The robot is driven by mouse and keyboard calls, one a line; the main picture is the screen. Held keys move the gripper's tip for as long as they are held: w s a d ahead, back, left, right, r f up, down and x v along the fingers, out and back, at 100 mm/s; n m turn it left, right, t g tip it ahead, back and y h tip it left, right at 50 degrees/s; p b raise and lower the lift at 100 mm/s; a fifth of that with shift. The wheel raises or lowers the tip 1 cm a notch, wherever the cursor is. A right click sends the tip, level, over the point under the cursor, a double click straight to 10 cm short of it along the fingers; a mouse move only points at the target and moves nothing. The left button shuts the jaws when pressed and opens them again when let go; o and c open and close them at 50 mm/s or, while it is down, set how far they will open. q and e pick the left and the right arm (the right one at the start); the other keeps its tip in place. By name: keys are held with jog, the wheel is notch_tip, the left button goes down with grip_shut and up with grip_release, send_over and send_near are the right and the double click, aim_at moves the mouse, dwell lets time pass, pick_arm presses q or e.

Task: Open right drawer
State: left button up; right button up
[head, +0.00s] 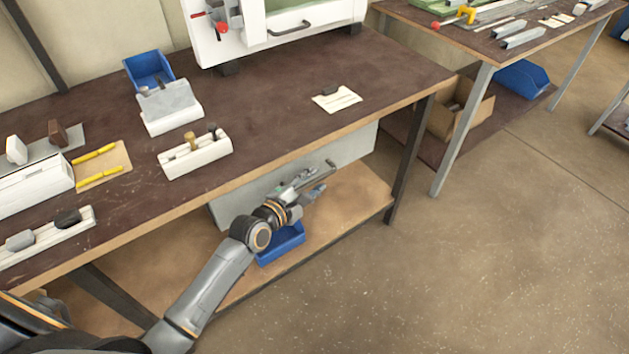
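A grey drawer front (353,149) sits under the front edge of the brown-topped bench, on its right part. It looks flush under the bench top, with no gap that I can make out. My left gripper (322,177) is in front of this panel, below the bench edge, and hides part of it. Its fingers point to the right and toward the panel. They are small here, and I cannot tell whether they are apart or closed on a handle. No handle shows clearly apart from the gripper. My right gripper is not in view.
A blue bin (283,245) stands on the wooden lower shelf (352,203) below my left gripper. A bench leg (408,160) is right of the drawer front. Fixtures and a white machine (280,25) stand on the bench top. The floor in front is clear.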

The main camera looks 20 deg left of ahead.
pick_arm(q)
jog(key=shift+w+d+f, duration=0.1)
jog(key=shift+w, duration=0.25)
grip_shut()
